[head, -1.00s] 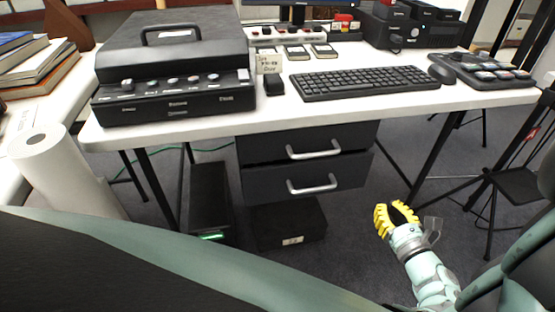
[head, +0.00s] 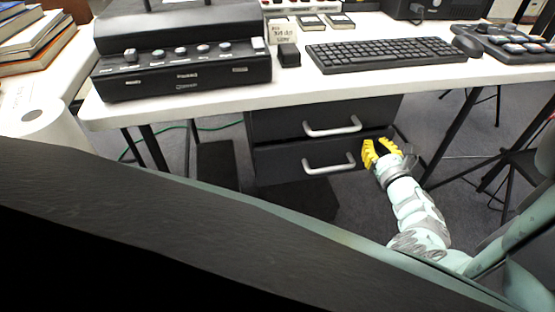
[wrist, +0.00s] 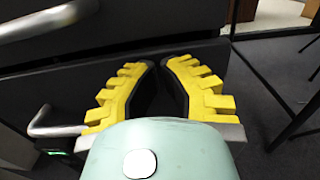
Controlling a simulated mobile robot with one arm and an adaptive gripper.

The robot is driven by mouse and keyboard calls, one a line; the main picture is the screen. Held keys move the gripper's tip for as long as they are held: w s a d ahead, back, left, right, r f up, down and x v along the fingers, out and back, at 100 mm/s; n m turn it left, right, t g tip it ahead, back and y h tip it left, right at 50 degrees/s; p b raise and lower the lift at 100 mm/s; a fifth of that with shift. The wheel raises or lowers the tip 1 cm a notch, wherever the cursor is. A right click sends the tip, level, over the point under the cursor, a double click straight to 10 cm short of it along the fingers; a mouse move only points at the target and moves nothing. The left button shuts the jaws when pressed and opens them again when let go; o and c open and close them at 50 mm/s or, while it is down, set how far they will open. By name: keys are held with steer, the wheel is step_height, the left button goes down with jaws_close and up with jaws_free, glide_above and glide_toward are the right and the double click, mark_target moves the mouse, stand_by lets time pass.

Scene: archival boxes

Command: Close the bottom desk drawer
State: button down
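The bottom desk drawer (head: 280,164) is dark grey with a silver bar handle (head: 329,164). It hangs under the white desk, below the top drawer (head: 280,122). In the head view its front seems to stand slightly forward of the cabinet, but how far is hard to tell. My gripper (head: 377,151), with yellow ridged fingers, is at the right end of the bottom drawer's front, right of the handle. In the wrist view the fingers (wrist: 160,80) are apart with nothing between them, close to the dark drawer front. Whether they touch it is unclear.
A keyboard (head: 388,54) and a black device (head: 180,70) stand on the white desk (head: 200,112) above. A black box (head: 300,198) is on the floor under the drawers. Desk legs and a stool stand at right.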

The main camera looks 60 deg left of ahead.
steer(key=shift+a, duration=0.55)
steer(key=shift+w, duration=0.1)
steer(key=shift+b+x, duration=0.75)
steer(key=shift+x, duration=0.35)
